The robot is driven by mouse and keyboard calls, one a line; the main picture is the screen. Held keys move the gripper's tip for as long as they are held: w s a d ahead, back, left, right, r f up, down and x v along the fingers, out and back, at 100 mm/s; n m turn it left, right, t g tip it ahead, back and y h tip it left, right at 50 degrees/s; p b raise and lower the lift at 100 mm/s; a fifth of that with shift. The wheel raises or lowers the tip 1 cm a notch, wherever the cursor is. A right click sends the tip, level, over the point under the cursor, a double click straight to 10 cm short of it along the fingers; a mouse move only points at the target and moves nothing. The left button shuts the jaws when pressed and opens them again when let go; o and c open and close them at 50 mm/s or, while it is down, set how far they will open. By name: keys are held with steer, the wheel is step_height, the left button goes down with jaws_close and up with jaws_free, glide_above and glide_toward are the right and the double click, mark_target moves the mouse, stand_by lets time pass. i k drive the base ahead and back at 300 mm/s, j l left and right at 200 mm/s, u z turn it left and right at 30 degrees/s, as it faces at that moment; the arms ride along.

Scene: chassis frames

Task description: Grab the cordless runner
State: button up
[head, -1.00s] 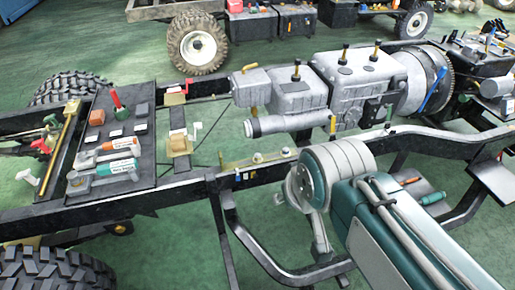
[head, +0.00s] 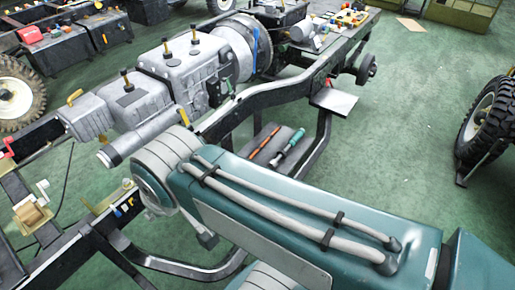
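I cannot single out the cordless runner with certainty. A green-handled tool (head: 288,147) lies on a low dark tray (head: 266,136) hung beside the chassis frame, with a slim orange tool (head: 263,141) to its left. A grey cylindrical item (head: 302,30) sits among small coloured pieces on the far end of the frame; it is too small to identify. My teal arm fills the lower middle and hides part of the frame. My gripper is not visible.
A black chassis frame (head: 268,98) carries a grey engine and gearbox (head: 182,66). A small side plate (head: 334,101) sticks out at its right. A big tyre (head: 488,120) stands at the right edge. Green floor (head: 410,110) is open between them.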

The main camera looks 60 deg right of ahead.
mark_target(282, 153)
steer(key=k+l, duration=0.25)
steer(key=j+z, duration=0.1)
steer(key=z, duration=0.7)
steer(key=j+z, duration=0.15)
steer(key=z, duration=0.25)
steer(key=k+z, duration=0.1)
steer(key=z, duration=0.3)
steer(key=j+z, duration=0.1)
steer(key=z, duration=0.3)
steer(key=k, duration=0.65)
steer(key=u, duration=1.45)
steer(key=l+u, duration=0.95)
steer(key=u, duration=0.15)
steer(key=k+l, duration=0.1)
steer(key=l, duration=0.5)
steer(key=k+l, duration=0.1)
steer(key=l, duration=0.45)
steer(key=k+l, duration=0.1)
steer(key=l, duration=0.5)
steer(key=k+l, duration=0.1)
steer(key=l, duration=0.45)
steer(key=k+l, duration=0.1)
steer(key=l, duration=0.5)
steer(key=k+l, duration=0.1)
steer(key=l, duration=0.45)
steer(key=k+l, duration=0.1)
steer(key=l, duration=0.5)
